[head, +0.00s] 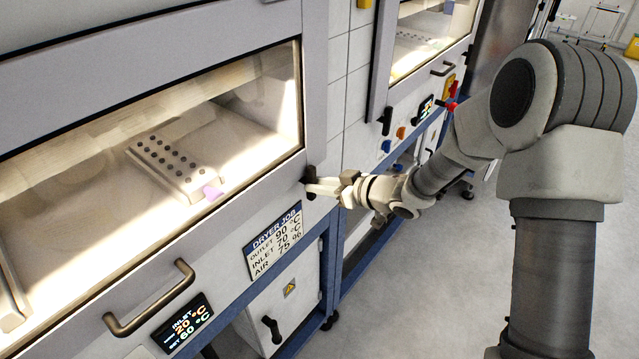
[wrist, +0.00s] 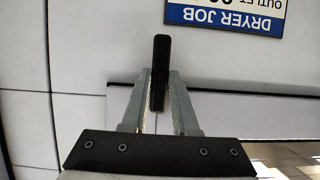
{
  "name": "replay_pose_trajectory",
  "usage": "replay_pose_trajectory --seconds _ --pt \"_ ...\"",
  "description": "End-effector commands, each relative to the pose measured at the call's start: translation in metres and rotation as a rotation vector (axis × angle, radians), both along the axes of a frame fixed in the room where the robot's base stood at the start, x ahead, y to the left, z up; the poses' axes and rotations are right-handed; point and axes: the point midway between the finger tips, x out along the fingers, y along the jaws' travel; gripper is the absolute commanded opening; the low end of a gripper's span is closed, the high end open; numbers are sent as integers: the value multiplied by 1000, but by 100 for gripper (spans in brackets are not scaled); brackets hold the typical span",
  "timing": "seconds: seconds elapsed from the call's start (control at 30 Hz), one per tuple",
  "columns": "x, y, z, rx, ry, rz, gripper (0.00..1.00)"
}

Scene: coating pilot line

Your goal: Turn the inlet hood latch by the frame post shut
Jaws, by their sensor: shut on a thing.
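The inlet hood latch (head: 310,174) is a small black handle at the lower right corner of the lit hood (head: 314,100), beside the panel seam. My gripper (head: 318,187) reaches it from the right and is shut on it. In the wrist view the latch (wrist: 160,60) is a dark upright bar between the two pale fingers of my gripper (wrist: 160,88). The fingers hide part of its sides in the head view. I cannot tell from these frames whether it is fully latched.
A dryer job sign (head: 273,242) is just below and left of the latch; it also shows in the wrist view (wrist: 225,14). A hood handle (head: 150,303) and an inlet display (head: 183,323) are lower left. Another black latch (head: 386,121) is farther back. Open floor lies right.

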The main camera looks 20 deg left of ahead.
Motion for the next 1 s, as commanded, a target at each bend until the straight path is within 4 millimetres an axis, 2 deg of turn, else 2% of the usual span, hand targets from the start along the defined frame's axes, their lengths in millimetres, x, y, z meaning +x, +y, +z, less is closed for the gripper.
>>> replay_pose_trajectory --seconds 0.07,0.1,0.23,0.27,0.53,0.67,0.77,1.0 --pt "0 0 0 2 1 -1 0" --pt "0 0 0 2 1 -1 31" --pt "0 0 0 1 0 0 55" --pt "0 0 0 0 1 0 57" --pt "0 0 0 0 0 0 57" --pt "-3 -8 3 0 -1 -2 57" --pt "-7 -21 9 -1 -1 -4 57" --pt "-27 -71 31 -1 -3 -5 57"
